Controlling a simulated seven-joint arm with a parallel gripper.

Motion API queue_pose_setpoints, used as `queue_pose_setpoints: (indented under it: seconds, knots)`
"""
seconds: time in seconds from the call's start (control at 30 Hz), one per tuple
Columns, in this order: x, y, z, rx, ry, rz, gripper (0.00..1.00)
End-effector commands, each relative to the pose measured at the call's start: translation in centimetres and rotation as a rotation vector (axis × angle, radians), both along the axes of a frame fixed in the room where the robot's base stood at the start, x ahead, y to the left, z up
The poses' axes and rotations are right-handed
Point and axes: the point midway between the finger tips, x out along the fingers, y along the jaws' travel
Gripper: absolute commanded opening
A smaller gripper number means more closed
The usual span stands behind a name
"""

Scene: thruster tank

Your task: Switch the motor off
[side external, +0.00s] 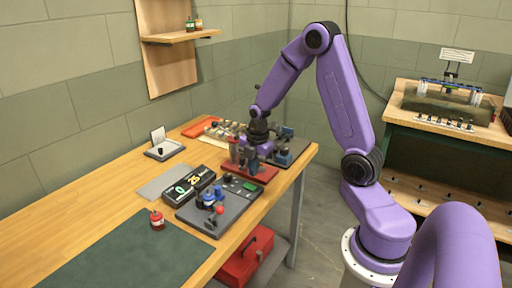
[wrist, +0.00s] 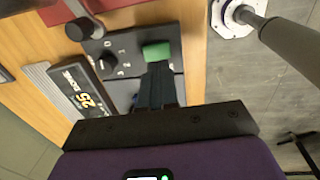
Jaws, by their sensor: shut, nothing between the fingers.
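My gripper (side external: 250,163) is shut and empty, pointing down over the right part of the bench. In the wrist view its dark fingers (wrist: 159,72) are together, with their tips just below a green rectangular piece (wrist: 157,51) in the picture. I cannot tell whether the fingers touch the panel. The motor is not clearly identifiable.
A black digital display (side external: 188,184) lies beside the panel. Blue-topped and red-topped parts (side external: 209,200) stand on the panel's near half. A red base (side external: 262,174) with upright parts is close under my gripper. A green mat (side external: 130,258) lies at the front left.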

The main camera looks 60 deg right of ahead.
Motion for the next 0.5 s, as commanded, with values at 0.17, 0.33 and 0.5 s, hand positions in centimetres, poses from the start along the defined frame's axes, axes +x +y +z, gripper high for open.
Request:
queue_pose_setpoints:
  seconds: [0.17,0.33,0.5]
  knots:
    - [-0.3,0.0,3.3,-0.002,-0.007,0.0,0.0]
    - [-0.6,0.0,6.1,-0.002,-0.006,0.0,0.0]
    - [-0.9,0.0,8.2,-0.001,-0.004,0.001,0.0]
